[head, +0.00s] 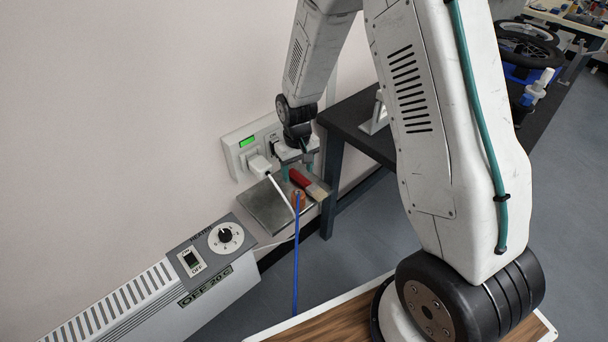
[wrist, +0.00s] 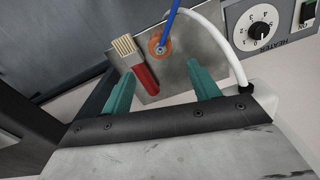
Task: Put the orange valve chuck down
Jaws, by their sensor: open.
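The orange valve chuck (head: 298,196) is at the front edge of a small grey metal shelf (head: 262,207), with a blue hose (head: 296,255) hanging from it. In the wrist view the chuck (wrist: 159,44) appears as an orange ring against the shelf plate (wrist: 188,48). My gripper (head: 298,169) is open above the shelf. In the wrist view its teal fingers (wrist: 162,80) are spread wide, and the chuck lies beyond the fingertips, apart from them. Nothing is held between the fingers. The chuck's underside is hidden.
A red-handled brush (head: 301,179) lies on the shelf close beside the chuck. A white cable (head: 283,194) runs from wall plugs (head: 258,165) across the shelf. A wall heater (head: 120,305) stands to the left. A dark table (head: 358,122) stands behind right.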

